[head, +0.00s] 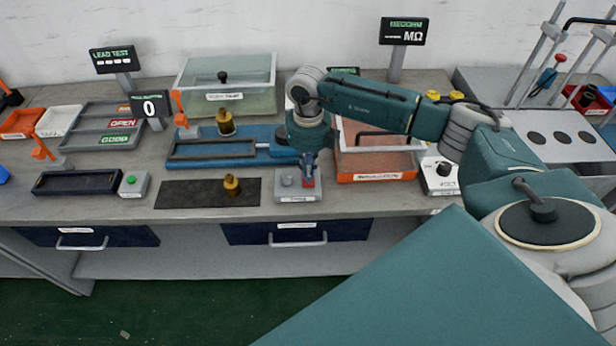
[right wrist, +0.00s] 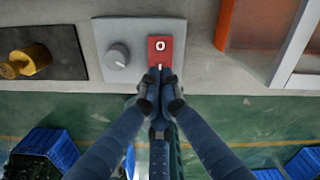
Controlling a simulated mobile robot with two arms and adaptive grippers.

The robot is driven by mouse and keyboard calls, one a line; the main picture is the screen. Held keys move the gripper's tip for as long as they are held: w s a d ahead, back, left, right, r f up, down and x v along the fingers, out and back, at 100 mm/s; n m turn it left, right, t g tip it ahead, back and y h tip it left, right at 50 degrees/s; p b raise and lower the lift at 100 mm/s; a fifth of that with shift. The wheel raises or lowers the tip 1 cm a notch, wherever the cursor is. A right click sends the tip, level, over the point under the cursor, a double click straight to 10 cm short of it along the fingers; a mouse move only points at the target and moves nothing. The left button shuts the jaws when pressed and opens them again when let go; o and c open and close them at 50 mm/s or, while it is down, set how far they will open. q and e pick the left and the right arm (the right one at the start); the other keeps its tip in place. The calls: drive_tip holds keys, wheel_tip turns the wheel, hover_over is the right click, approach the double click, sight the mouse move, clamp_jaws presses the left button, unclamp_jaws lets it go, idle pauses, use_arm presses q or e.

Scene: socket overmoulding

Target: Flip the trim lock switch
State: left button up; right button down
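The trim lock switch is a red plate (right wrist: 163,46) marked with a white O, on a small grey box (right wrist: 130,28) beside a round grey knob (right wrist: 117,56). In the head view this box (head: 299,197) stands at the bench's front edge, and the red part shows just under my right gripper (head: 308,168). In the right wrist view my right gripper (right wrist: 160,84) has its fingertips together at the near edge of the red plate. The fingertips hide that edge, and I cannot tell whether they touch the switch. My left gripper is out of view.
A dark mat (head: 192,195) with a brass part (head: 232,185) lies left of the box. An orange-walled tray (head: 375,177) stands to the right and behind. A blue fixture (head: 215,155) is behind the mat. Bare bench lies just around the box.

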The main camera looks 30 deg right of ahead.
drive_tip(key=shift+f+b, duration=0.85)
drive_tip(key=shift+f, duration=0.25)
idle(0.9)
drive_tip(key=shift+r, duration=0.1)
drive_tip(key=shift+r+p, duration=2.3)
drive_tip(key=shift+r, duration=1.15)
